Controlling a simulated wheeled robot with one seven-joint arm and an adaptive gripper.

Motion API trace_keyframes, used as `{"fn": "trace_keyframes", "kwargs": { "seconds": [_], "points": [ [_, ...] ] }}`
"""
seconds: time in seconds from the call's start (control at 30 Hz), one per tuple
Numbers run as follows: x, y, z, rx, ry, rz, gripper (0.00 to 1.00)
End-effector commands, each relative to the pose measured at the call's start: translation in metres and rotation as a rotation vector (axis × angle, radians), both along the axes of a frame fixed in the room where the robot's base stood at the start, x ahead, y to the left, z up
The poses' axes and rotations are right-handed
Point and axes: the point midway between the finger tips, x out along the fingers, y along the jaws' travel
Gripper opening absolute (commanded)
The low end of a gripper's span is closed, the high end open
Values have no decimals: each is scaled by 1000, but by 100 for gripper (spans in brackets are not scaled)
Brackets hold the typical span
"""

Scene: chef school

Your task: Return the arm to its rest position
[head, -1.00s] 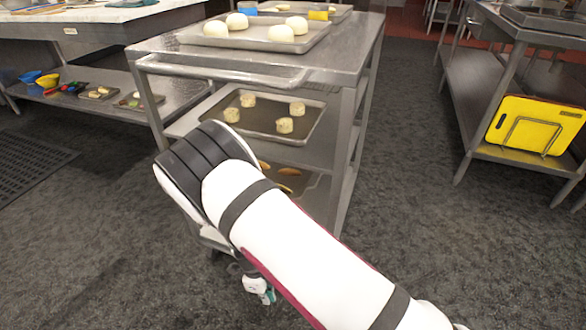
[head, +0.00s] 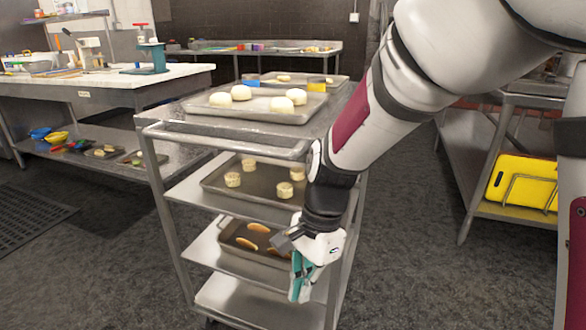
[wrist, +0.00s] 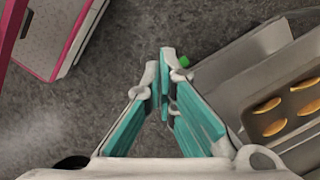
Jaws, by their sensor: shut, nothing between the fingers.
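My gripper (head: 301,276) hangs fingers-down in front of the right side of the steel cart (head: 222,178), at the height of its lower shelves. Its teal-lined fingers (wrist: 166,98) are shut with nothing between them in the wrist view. My arm is bent, coming from the upper right of the head view down to the gripper. It hides part of the cart's right side.
The cart carries trays of dough: white balls on the top tray (head: 216,109), pale rolls on the middle tray (head: 262,196), and oblong pieces on the lower tray (head: 228,232). A yellow board (head: 518,184) stands in the right table's lower shelf. Grey floor (head: 90,270) is open at left.

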Motion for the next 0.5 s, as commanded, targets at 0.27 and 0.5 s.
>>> {"fn": "trace_keyframes", "kwargs": {
  "seconds": [0.27,0.5],
  "points": [
    [-57,-60,77,48,-104,283,0],
    [-121,-108,114,30,-185,528,0]
  ]
}}
